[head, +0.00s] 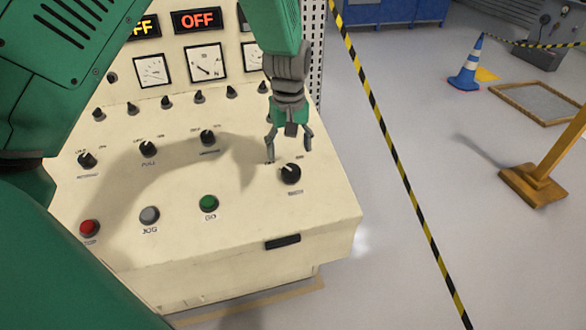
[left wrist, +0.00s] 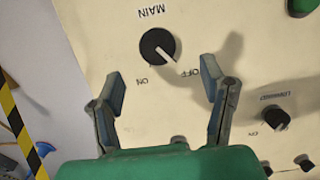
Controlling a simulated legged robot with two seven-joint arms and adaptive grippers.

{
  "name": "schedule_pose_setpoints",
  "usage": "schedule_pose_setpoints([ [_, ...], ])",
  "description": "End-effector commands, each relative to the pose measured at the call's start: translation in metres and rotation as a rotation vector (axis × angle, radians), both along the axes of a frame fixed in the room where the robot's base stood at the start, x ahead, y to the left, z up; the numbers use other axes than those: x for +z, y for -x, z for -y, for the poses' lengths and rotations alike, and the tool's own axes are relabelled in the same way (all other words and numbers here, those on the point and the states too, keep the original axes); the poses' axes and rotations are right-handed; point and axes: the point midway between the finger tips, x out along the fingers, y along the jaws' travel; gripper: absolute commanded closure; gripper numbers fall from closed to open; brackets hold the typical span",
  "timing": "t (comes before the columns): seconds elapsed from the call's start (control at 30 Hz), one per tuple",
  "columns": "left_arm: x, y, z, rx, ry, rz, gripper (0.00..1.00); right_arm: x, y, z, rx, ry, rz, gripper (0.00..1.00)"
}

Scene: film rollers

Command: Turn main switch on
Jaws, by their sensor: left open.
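The main switch is a round black knob (head: 290,174) at the right of the cream console's sloped panel. In the left wrist view the knob (left wrist: 157,46) sits by an upside-down MAIN label, with ON and OFF marks; its white pointer line is towards OFF. My left gripper (head: 289,146) is open and empty, just behind and above the knob in the head view. In the left wrist view its two fingertips (left wrist: 163,78) are apart on the near side of the knob, and the knob is not between them. My right gripper is not in view.
The console (head: 250,215) carries other black knobs and red (head: 89,228), grey (head: 149,215) and green (head: 208,203) buttons. A display (head: 197,20) reads OFF in red. Black-and-yellow tape (head: 392,143) runs to the right of the console, with a blue cone (head: 468,65) beyond.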

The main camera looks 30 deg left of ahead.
Motion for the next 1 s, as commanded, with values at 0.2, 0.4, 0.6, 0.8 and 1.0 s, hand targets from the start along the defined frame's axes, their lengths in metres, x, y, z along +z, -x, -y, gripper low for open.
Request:
schedule_pose_setpoints([
  [0.2, -0.045, 0.000, 0.005, -0.001, -0.004, -0.003, 0.35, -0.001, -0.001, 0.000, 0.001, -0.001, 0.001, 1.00],
  [0.4, -0.067, 0.000, 0.008, -0.002, -0.009, 0.001, 0.35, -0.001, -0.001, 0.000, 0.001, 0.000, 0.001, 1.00],
  [0.6, -0.075, -0.001, 0.004, -0.001, -0.004, 0.001, 0.35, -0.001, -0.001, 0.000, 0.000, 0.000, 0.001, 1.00],
  [0.8, -0.076, 0.000, 0.002, 0.000, -0.002, 0.001, 0.35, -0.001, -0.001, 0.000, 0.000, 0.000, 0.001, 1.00],
  [1.0, -0.075, 0.000, 0.003, -0.001, -0.005, 0.000, 0.85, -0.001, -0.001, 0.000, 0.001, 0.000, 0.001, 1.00],
])
